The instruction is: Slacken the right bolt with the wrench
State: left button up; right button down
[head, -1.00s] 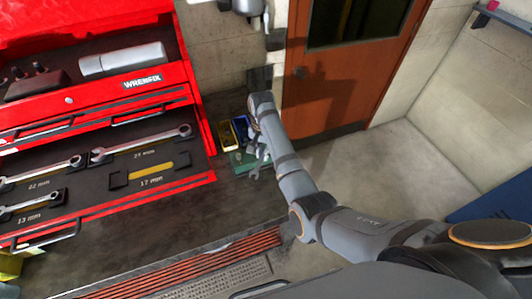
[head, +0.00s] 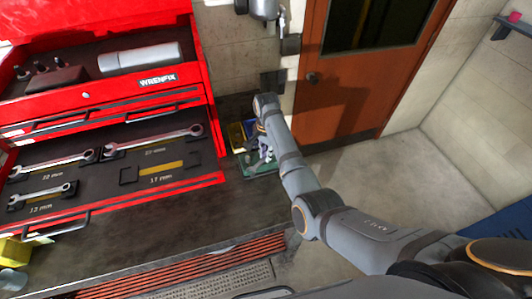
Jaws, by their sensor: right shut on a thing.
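My right gripper (head: 264,153) is at the far end of my right arm, low over the bench at the green tray. It is small and partly covered by the arm's wrist. It is shut on a grey metal piece that looks like a wrench (head: 254,168), whose end sticks out at lower left. The 17 mm slot (head: 162,170) in the open drawer is bare and shows its yellow outline. I cannot make out the right bolt. My left gripper is not in view.
A red tool chest (head: 190,85) stands at left, its drawer holding several wrenches. A green tray (head: 262,170) with a yellow bin (head: 236,133) and a blue bin is at the bench's back right. A grey fixture (head: 264,8) hangs above.

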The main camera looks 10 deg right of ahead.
jog(key=shift+f, duration=0.8)
jog(key=shift+f+b, duration=0.35)
jog(key=shift+f, duration=0.3)
dwell(0.3)
jog(key=shift+s+d+n+p, duration=0.6)
jog(key=shift+s+n, duration=0.1)
jog(key=shift+n, duration=0.3)
jog(key=shift+s+d+n, duration=0.5)
jog(key=shift+d+n, duration=0.15)
jog(key=shift+n, duration=0.45)
